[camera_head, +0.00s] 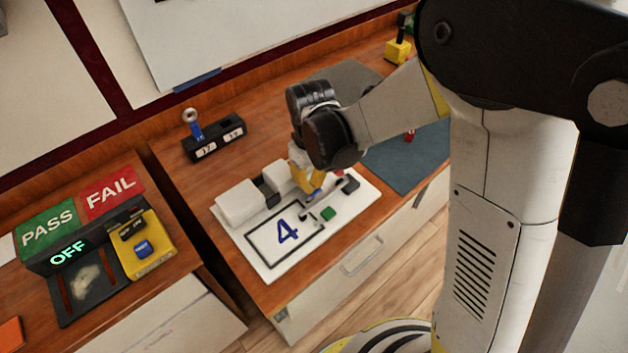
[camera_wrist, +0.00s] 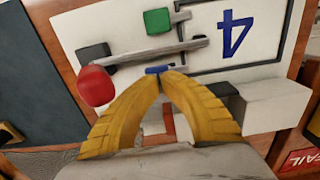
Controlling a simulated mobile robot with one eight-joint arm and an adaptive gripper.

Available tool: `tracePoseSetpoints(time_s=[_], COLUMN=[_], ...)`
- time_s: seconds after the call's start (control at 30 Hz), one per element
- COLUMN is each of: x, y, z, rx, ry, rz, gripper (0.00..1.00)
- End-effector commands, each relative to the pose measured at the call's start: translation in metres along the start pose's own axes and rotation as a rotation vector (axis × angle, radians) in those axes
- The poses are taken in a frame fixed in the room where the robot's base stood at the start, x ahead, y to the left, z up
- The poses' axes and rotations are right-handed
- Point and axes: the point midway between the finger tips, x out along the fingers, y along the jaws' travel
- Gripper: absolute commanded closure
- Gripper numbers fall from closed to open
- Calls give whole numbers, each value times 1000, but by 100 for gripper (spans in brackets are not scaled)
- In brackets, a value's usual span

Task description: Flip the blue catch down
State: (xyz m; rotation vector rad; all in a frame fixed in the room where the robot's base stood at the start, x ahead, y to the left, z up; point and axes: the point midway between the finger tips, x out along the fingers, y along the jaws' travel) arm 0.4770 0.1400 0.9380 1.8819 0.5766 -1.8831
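The small blue catch (camera_wrist: 158,70) lies on the white panel numbered 4, beside a grey lever bar (camera_wrist: 150,54) with a red ball knob (camera_wrist: 95,86). My gripper (camera_wrist: 161,77) has yellow fingers that curve together, their tips meeting right at the catch. The tips look shut, with the catch just beyond them rather than clearly between them; I cannot tell whether they touch it. In the head view my gripper (camera_head: 308,186) is low over the white panel (camera_head: 262,262), and the catch is mostly hidden there.
A green block (camera_wrist: 157,21) and a dark block (camera_wrist: 93,54) sit by the lever. White raised housings (camera_head: 238,203) line the panel's back. A black box with a ring-topped blue post (camera_head: 195,131) stands behind. A blue-grey mat (camera_head: 412,158) lies right.

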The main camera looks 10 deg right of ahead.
Motion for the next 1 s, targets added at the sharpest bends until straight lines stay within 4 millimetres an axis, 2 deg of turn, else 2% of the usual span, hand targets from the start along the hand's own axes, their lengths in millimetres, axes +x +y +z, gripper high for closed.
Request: tracePoseSetpoints(time_s=[0.03,0.1,0.47,0.63,1.0], x=[10,14,8,-16,-97], y=[-6,-10,-10,-9,-7], z=[0,0,0,-3,-5], rx=[-2,-1,1,2,3], ry=[0,1,1,1,1], rz=[0,0,-1,-1,-1], gripper=[100,100,100,100,100])
